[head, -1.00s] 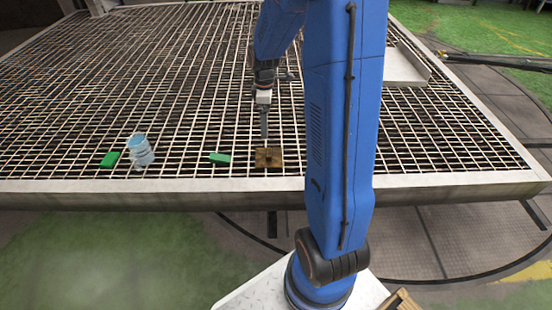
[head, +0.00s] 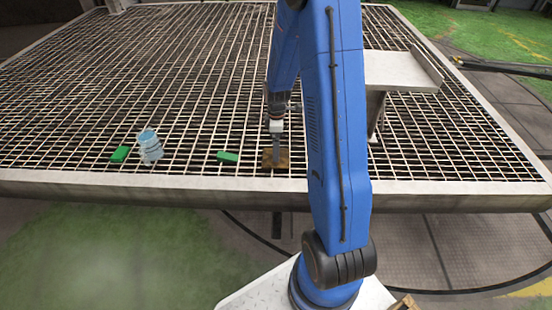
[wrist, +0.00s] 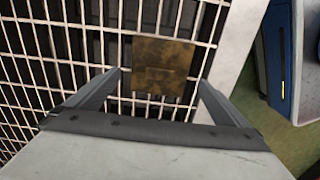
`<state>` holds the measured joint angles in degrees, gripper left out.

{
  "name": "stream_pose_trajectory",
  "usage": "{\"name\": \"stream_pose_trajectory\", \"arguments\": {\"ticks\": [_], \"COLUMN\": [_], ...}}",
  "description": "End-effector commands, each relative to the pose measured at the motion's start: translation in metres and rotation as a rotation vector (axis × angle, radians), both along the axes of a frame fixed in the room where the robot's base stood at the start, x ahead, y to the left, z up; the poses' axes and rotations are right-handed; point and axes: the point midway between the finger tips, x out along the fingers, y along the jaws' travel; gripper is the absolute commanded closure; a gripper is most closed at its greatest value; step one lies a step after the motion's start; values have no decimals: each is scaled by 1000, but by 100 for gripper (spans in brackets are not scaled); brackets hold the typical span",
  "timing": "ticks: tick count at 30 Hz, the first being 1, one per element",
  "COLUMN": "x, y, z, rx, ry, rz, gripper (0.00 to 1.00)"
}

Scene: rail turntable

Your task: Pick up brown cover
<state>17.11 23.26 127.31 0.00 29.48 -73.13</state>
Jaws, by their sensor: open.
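The brown cover (head: 283,158) is a small square plate with a mottled surface, lying on the white grating near its front edge. In the wrist view the brown cover (wrist: 163,62) has a raised block in its middle and sits just beyond my fingertips. My gripper (head: 276,160) points down over the cover in the head view and partly hides it. In the wrist view my gripper (wrist: 158,82) is open, with one finger to each side of the cover and nothing held. Whether the fingertips touch the cover cannot be told.
A green block (head: 228,156) lies just left of the cover. A clear bluish jar (head: 150,148) and another green block (head: 120,153) are farther left. A pale raised tray (head: 398,72) stands at right. The grating's front rim (head: 150,186) is close to the cover.

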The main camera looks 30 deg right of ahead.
Motion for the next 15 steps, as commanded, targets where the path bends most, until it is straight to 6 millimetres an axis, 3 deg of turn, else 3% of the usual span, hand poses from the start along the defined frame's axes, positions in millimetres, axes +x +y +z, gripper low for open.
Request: {"name": "stream_pose_trajectory", "arguments": {"ticks": [7,15], "x": [0,0], "y": [1,3], "z": [-13,-48], "rx": [0,1], "ry": [0,1], "rz": [0,0], "gripper": [0,0]}}
